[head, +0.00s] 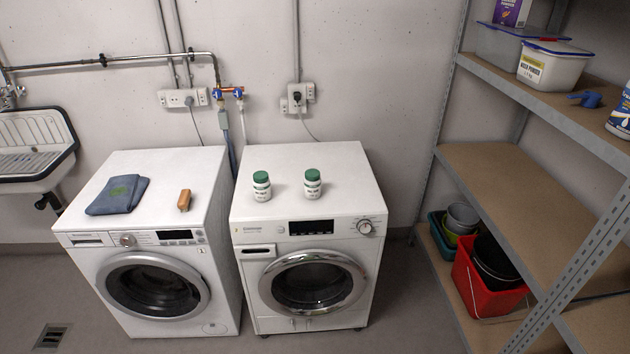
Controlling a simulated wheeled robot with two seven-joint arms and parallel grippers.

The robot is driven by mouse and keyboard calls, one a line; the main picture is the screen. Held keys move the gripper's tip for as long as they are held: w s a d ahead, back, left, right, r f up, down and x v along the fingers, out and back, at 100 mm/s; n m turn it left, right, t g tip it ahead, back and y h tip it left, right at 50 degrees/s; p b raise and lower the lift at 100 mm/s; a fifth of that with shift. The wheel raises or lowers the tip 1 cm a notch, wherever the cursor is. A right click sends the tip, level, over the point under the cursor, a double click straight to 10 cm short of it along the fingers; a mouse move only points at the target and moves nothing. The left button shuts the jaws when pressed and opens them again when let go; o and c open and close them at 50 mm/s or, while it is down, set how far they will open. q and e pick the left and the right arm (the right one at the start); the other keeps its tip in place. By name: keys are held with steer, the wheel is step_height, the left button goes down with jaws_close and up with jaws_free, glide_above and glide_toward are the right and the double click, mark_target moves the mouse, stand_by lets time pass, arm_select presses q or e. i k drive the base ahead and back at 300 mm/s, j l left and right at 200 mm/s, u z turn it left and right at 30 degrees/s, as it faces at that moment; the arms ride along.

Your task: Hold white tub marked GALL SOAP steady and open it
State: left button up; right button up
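Two small white tubs with green lids stand upright on top of the right washing machine (268,217). The left tub (262,189) and the right tub (312,188) stand apart, with a short gap between them. Both lids are on. Each tub has dark lettering, too small to read, so I cannot tell which is marked GALL SOAP. Neither of my grippers shows in the head view.
The left washing machine (148,283) holds a folded blue cloth (118,195) and a brown brush or block (184,199). A sink (36,140) is at the left. Metal shelves (520,190) at the right hold boxes and buckets. The right machine's top is clear around the tubs.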

mark_target(312, 188)
steer(key=i+l, duration=0.2)
steer(key=i, duration=0.2)
steer(key=i+l, duration=0.15)
steer(key=i, duration=0.25)
